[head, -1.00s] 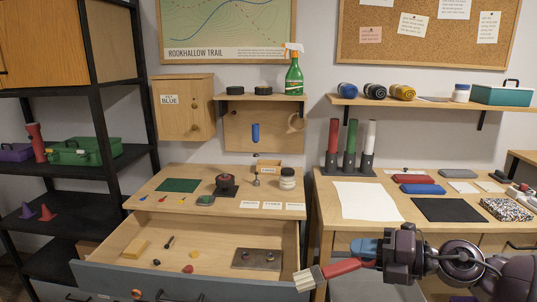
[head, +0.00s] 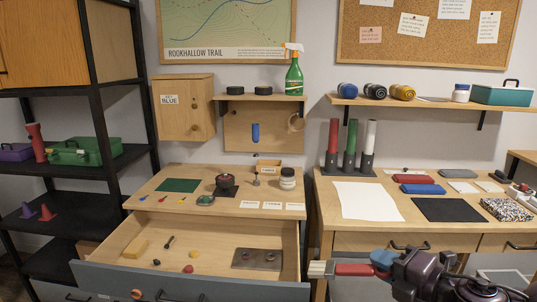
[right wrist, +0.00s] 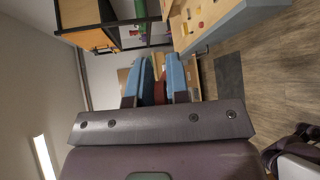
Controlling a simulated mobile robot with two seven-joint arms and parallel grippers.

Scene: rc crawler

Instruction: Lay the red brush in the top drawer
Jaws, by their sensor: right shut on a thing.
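The red brush (head: 352,269) has a red handle and pale bristles that point left. My right gripper (head: 384,262) is shut on its handle and holds it level, in front of the right workbench and just right of the drawer. In the right wrist view the red handle (right wrist: 159,92) shows between the blue fingers. The top drawer (head: 215,250) is pulled open, with a grey-blue front. Inside lie a yellow block (head: 135,248), a dark small tool (head: 169,242), several small coloured pieces and a metal plate (head: 257,259). My left gripper is not in view.
The drawer's middle front floor has bare room. The cabinet top holds a green mat (head: 178,185), a dark round pot (head: 226,184) and a white jar (head: 287,178). The right workbench (head: 325,208) edge stands behind my right arm. A black shelf rack (head: 100,130) is at the left.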

